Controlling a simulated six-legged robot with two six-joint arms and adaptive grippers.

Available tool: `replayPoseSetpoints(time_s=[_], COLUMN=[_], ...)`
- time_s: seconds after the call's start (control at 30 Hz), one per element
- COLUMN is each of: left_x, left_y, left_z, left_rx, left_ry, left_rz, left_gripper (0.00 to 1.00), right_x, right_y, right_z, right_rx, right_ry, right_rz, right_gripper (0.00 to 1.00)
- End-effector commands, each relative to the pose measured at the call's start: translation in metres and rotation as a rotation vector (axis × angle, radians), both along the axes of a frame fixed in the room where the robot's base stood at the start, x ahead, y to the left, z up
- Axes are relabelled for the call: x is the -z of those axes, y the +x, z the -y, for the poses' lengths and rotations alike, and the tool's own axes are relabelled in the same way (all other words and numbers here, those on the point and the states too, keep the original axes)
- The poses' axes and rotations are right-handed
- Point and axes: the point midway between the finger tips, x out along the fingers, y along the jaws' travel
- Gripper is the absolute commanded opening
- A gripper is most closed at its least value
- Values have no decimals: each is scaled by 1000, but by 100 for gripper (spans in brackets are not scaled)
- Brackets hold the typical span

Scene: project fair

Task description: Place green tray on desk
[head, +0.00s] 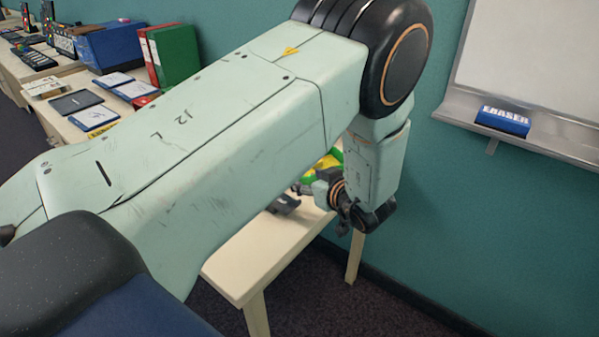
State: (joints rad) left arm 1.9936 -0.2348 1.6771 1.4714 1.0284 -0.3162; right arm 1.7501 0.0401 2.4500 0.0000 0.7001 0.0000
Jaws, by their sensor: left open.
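My left arm crosses the head view and hides much of the scene. My left gripper (343,222) hangs at the arm's end, near the right end of a pale desk (240,270). It is small and partly hidden, its jaws are open, and I see nothing held in it. Behind the gripper and arm, a green and yellow thing (325,168) shows in part at the desk's far side. It may be the green tray; I cannot tell whether the gripper touches it. My right gripper is not in view.
At the left, a long table holds a blue box (117,46), a green binder (175,54), a red binder (147,52) and tablets. A blue eraser (503,120) sits on the whiteboard ledge. The desk's front corner is bare.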

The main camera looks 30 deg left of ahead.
Motion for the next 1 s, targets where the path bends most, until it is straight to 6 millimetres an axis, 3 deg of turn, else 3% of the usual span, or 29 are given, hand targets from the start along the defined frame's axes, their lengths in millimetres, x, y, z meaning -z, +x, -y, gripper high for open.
replayPoseSetpoints(time_s=[0.23,1.0], left_x=[-10,-9], left_y=[-10,-12], left_z=[20,22], left_rx=[1,0], left_ry=[-1,-1], left_rz=[1,0], left_gripper=[60,60], right_x=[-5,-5], right_y=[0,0], right_z=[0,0], right_rx=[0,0], right_ry=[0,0], right_rz=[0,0], right_gripper=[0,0])
